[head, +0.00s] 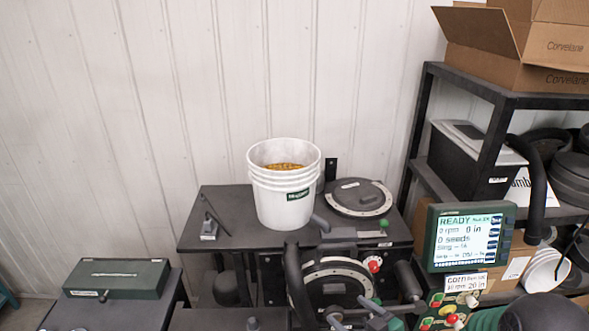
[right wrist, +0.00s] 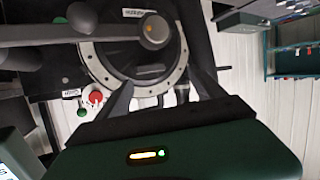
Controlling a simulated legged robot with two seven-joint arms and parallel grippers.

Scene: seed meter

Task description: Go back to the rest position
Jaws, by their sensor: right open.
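My right gripper (head: 358,310) is low in the head view, in front of the seed meter (head: 335,280), a round dark housing with a pale ring. In the right wrist view its two dark fingers (right wrist: 160,78) stand apart, with nothing between them. The meter's ring (right wrist: 135,91) lies beyond the fingers there. Whether a finger touches the meter cannot be told. My left gripper is not seen.
A white bucket of orange seeds (head: 284,192) and a round dark disc (head: 358,197) stand on the black bench (head: 215,240). A lit monitor (head: 468,237) is at right, before a shelf (head: 500,98) with boxes. A green case (head: 117,278) sits at left.

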